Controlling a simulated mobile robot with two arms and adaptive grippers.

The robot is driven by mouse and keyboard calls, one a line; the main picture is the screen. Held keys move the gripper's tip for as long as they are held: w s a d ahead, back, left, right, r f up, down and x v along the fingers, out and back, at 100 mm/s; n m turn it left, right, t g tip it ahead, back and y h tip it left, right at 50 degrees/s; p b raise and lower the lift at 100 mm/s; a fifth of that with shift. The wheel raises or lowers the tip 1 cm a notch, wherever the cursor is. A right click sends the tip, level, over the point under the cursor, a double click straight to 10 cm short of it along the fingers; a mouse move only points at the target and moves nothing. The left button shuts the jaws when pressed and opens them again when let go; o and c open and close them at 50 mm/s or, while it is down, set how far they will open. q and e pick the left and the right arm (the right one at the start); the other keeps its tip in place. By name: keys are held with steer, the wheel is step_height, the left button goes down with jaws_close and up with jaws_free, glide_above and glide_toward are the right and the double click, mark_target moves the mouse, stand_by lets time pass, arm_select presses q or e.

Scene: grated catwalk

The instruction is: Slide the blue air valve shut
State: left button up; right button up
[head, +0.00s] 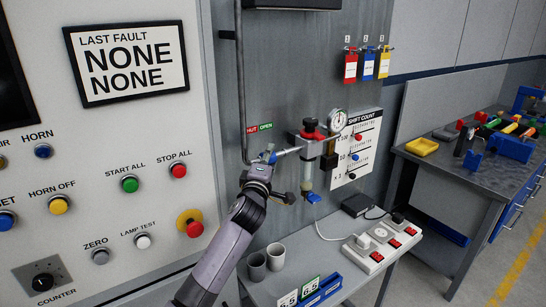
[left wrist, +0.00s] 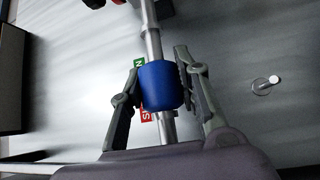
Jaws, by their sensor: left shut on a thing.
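The blue air valve is a blue sleeve (left wrist: 161,86) around a thin metal pipe (left wrist: 151,40); a bit of it shows in the head view (head: 271,157). My left gripper (head: 266,166) is shut on the sleeve, with one finger on each side of it in the left wrist view (left wrist: 160,92). Behind the pipe is a label with a red shut part (head: 252,129) on the left and a green open part (head: 265,126) on the right. In the left wrist view the sleeve partly covers this label. My right gripper is in neither view.
Right of the valve are a red-topped regulator (head: 309,130) and a round gauge (head: 337,120). Below, a small table holds two grey cups (head: 276,257) and a power strip (head: 382,244). A button panel (head: 110,215) stands close on the left.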

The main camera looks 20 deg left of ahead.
arm_select(q)
steer(key=shift+f, duration=0.2)
steer(key=o, duration=1.2)
steer(key=shift+s+a+r, duration=0.15)
steer(key=shift+a, duration=0.05)
steer(key=shift+d, duration=0.1)
steer(key=s, duration=0.4)
steer(key=s+d+f, duration=0.1)
steer(key=s, duration=0.6)
steer(key=shift+s+d+f, duration=0.15)
steer(key=shift+s+f, duration=0.05)
steer(key=shift+s, duration=0.15)
